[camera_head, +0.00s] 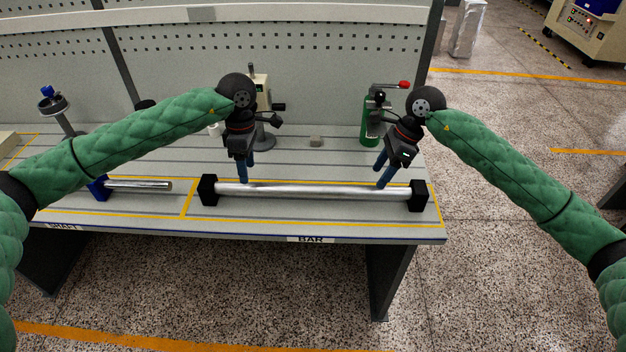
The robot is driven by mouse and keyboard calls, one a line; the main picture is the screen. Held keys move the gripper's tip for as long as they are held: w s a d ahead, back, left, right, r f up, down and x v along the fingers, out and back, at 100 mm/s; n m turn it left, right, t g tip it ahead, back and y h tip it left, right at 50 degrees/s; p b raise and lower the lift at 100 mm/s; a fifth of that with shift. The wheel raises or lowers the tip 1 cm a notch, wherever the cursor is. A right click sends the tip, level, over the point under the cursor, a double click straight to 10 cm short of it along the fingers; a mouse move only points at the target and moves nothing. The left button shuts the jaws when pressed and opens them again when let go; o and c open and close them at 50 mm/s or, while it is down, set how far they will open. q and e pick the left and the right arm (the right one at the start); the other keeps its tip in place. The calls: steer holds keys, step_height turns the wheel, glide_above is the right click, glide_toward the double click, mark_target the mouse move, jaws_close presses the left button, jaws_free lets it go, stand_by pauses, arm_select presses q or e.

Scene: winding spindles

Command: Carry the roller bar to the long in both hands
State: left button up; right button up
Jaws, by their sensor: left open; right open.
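The roller bar (310,192) is a long shiny metal bar with a black block at each end. It lies on the bench inside a yellow outline, above a label reading BAR. My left gripper (245,182) is open, pointing down at the bar a little right of its left block (208,190). My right gripper (381,180) is open and tilted, with its fingertips at the bar near its right block (418,196). I cannot tell whether the fingers touch or straddle the bar. No place marked long is readable in view.
A shorter metal shaft (140,185) with a blue end lies to the left on the bench (300,226). A grey stand device (263,138), a small grey block (315,141) and a green bottle-like tool (369,130) stand behind the bar. A perforated panel (320,70) closes the back.

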mark_target(250, 188)
arm_select(q)
steer(key=shift+s+r, duration=0.2)
arm_select(e)
steer(key=shift+s+r, duration=0.2)
arm_select(q)
steer(key=shift+w+f, duration=0.1)
steer(key=shift+f, duration=0.3)
arm_select(e)
steer(key=shift+w+a+f, duration=0.1)
steer(key=shift+a+f, duration=0.05)
steer(key=shift+f, duration=0.25)
arm_select(q)
steer(key=shift+s+f, duration=0.2)
steer(key=shift+f, duration=1)
steer(key=shift+s+f, duration=0.2)
steer(key=shift+f, duration=1)
steer(key=shift+s+f, duration=0.2)
steer(key=shift+f, duration=1)
arm_select(e)
steer(key=shift+x, duration=3.55)
arm_select(q)
jaws_close()
arm_select(e)
jaws_close()
arm_select(q)
steer(key=shift+r, duration=0.15)
arm_select(e)
steer(key=shift+r, duration=0.1)
